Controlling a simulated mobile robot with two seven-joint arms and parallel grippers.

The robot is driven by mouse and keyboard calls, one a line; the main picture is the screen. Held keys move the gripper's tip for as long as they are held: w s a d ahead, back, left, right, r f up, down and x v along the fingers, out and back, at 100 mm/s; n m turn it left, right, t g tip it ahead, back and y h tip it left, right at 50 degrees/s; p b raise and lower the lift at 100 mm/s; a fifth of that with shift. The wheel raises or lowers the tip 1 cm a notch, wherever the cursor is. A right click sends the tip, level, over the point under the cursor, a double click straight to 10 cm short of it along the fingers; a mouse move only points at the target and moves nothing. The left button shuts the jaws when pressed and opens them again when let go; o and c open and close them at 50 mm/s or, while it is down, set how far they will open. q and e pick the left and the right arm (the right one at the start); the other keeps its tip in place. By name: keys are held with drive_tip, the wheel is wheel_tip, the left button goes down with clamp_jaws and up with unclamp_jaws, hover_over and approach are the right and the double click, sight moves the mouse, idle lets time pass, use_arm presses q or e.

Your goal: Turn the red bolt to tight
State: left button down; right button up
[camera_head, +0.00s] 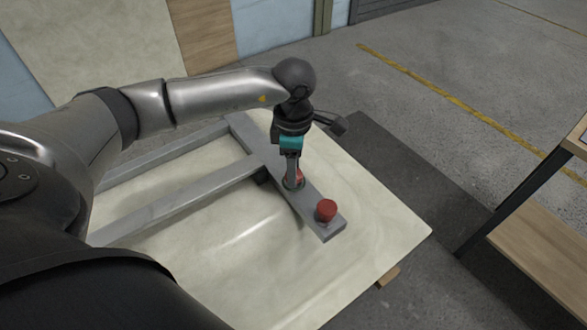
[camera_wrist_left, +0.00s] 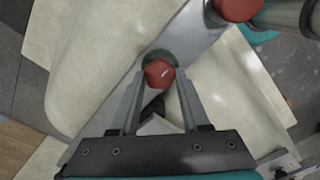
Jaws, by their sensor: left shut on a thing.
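A red bolt (camera_wrist_left: 159,73) with a small white mark on its head sits on a grey metal bar (camera_wrist_left: 190,40); a greenish ring shows around its base. In the head view this bolt (camera_head: 299,177) is partly hidden by my left gripper (camera_head: 292,183), which points down over it. In the left wrist view, the fingertips of the left gripper (camera_wrist_left: 160,80) close on the bolt's sides. A second red bolt (camera_head: 326,210) stands free near the bar's front end; it also shows at the top of the left wrist view (camera_wrist_left: 237,8). My right gripper is not in view.
The grey frame (camera_head: 180,200) lies across a pale tub shell (camera_head: 380,225). A shelf with a wooden board (camera_head: 540,210) stands at right. Grey floor with a yellow line (camera_head: 440,90) is clear behind. A grey cylindrical part (camera_wrist_left: 285,14) shows beside the second bolt.

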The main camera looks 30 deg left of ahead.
use_arm(q)
drive_tip(key=shift+m, duration=0.3)
drive_tip(key=shift+c, duration=1.9)
unclamp_jaws()
wheel_tip(320, 180, up, 15)
drive_tip(key=p, duration=0.2)
drive_tip(key=shift+r, duration=0.15)
